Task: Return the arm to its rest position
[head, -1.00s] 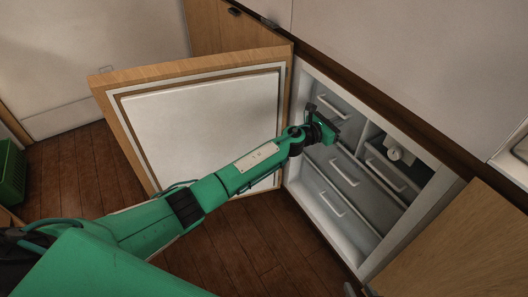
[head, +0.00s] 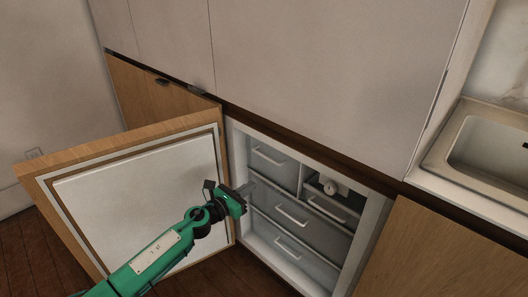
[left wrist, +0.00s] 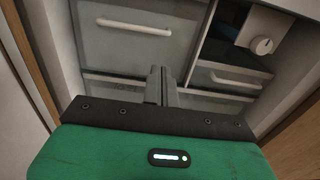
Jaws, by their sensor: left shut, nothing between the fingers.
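My left gripper (head: 246,188) is in front of the open fridge, near its left side and the hinged edge of the door. In the left wrist view its two fingers (left wrist: 162,86) are together with nothing between them, pointing toward the drawer fronts. My green left arm comes in from the bottom left in the head view, in front of the open door's inner panel. My right gripper is in neither view.
The wooden fridge door (head: 130,200) stands wide open at left. Inside are several grey drawers (head: 290,213) with white handles, all looking shut, and a round white dial (head: 330,187). A sink (head: 490,150) is at right. Wooden floor shows at lower left.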

